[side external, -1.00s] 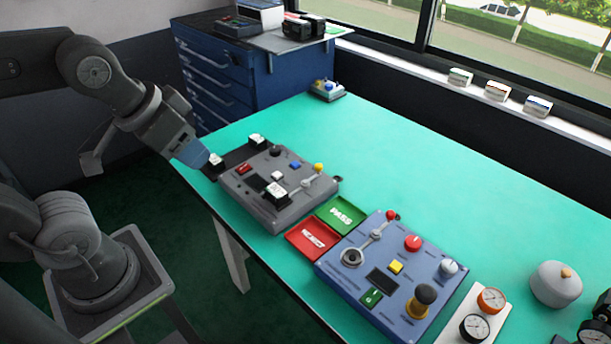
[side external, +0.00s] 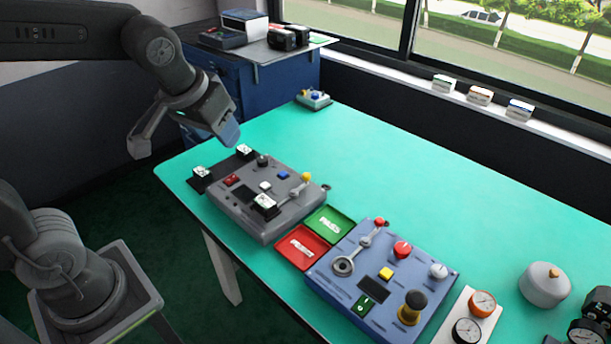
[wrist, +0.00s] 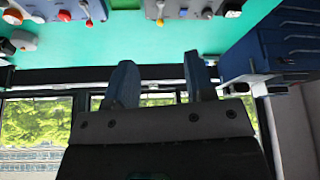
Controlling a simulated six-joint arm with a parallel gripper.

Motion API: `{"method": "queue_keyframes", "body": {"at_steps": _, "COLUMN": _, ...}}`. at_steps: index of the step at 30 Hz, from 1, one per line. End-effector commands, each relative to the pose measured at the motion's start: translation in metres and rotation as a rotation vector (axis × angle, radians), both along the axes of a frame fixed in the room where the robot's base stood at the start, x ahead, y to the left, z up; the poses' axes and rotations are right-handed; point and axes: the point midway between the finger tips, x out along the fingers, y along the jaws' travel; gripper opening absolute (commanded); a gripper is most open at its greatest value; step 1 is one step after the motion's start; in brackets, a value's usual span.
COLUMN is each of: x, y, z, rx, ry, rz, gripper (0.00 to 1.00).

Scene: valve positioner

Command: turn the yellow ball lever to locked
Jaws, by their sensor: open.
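The yellow ball lever (side external: 306,177) sits at the right side of the grey panel box (side external: 245,222). Its metal arm slants from the yellow ball down-left toward a label card (side external: 264,202). Two more cards stand at the box's left (side external: 201,172) and back (side external: 244,152); their writing is too small to read. The yellow ball also shows at the top of the wrist view (wrist: 160,22). My gripper (side external: 231,140) is up and left of the lever, apart from it. In the wrist view its two fingers (wrist: 158,75) are spread with nothing between them.
A blue panel box (side external: 335,290) with a red ball lever (side external: 379,223) stands nearer the camera. Red (side external: 301,247) and green (side external: 330,222) trays lie between the boxes. A blue cabinet (side external: 262,95) stands behind.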

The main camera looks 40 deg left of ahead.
Motion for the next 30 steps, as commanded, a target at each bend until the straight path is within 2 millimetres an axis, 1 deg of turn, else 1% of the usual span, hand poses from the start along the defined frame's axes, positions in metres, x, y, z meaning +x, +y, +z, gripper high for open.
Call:
{"method": "queue_keyframes", "body": {"at_steps": 1, "x": 0.021, "y": 0.0, "z": -0.005, "rx": -0.001, "ry": 0.018, "rz": 0.041, "gripper": 0.49}}
{"method": "queue_keyframes", "body": {"at_steps": 5, "x": 0.068, "y": 0.002, "z": -0.019, "rx": -0.003, "ry": 0.036, "rz": 0.16, "gripper": 0.49}}
{"method": "queue_keyframes", "body": {"at_steps": 6, "x": 0.083, "y": 0.002, "z": -0.026, "rx": -0.004, "ry": 0.041, "rz": 0.195, "gripper": 0.49}}
{"method": "queue_keyframes", "body": {"at_steps": 8, "x": 0.104, "y": 0.002, "z": -0.037, "rx": -0.005, "ry": 0.046, "rz": 0.248, "gripper": 0.49}}
{"method": "queue_keyframes", "body": {"at_steps": 9, "x": 0.119, "y": 0.002, "z": -0.046, "rx": -0.003, "ry": 0.048, "rz": 0.282, "gripper": 0.49}}
{"method": "queue_keyframes", "body": {"at_steps": 11, "x": 0.139, "y": 0.001, "z": -0.061, "rx": -0.002, "ry": 0.05, "rz": 0.334, "gripper": 0.49}}
{"method": "queue_keyframes", "body": {"at_steps": 12, "x": 0.151, "y": 0.001, "z": -0.071, "rx": -0.003, "ry": 0.05, "rz": 0.367, "gripper": 0.49}}
{"method": "queue_keyframes", "body": {"at_steps": 15, "x": 0.178, "y": 0.0, "z": -0.097, "rx": 0.0, "ry": 0.048, "rz": 0.438, "gripper": 0.49}}
{"method": "queue_keyframes", "body": {"at_steps": 18, "x": 0.197, "y": -0.002, "z": -0.118, "rx": 0.0, "ry": 0.043, "rz": 0.491, "gripper": 0.49}}
{"method": "queue_keyframes", "body": {"at_steps": 21, "x": 0.207, "y": -0.002, "z": -0.132, "rx": 0.0, "ry": 0.039, "rz": 0.526, "gripper": 0.49}}
{"method": "queue_keyframes", "body": {"at_steps": 26, "x": 0.213, "y": -0.001, "z": -0.144, "rx": 0.001, "ry": 0.037, "rz": 0.545, "gripper": 0.49}}
{"method": "queue_keyframes", "body": {"at_steps": 29, "x": 0.216, "y": 0.002, "z": -0.154, "rx": 0.0, "ry": 0.038, "rz": 0.545, "gripper": 0.49}}
{"method": "queue_keyframes", "body": {"at_steps": 30, "x": 0.217, "y": 0.004, "z": -0.16, "rx": 0.001, "ry": 0.04, "rz": 0.545, "gripper": 0.49}}
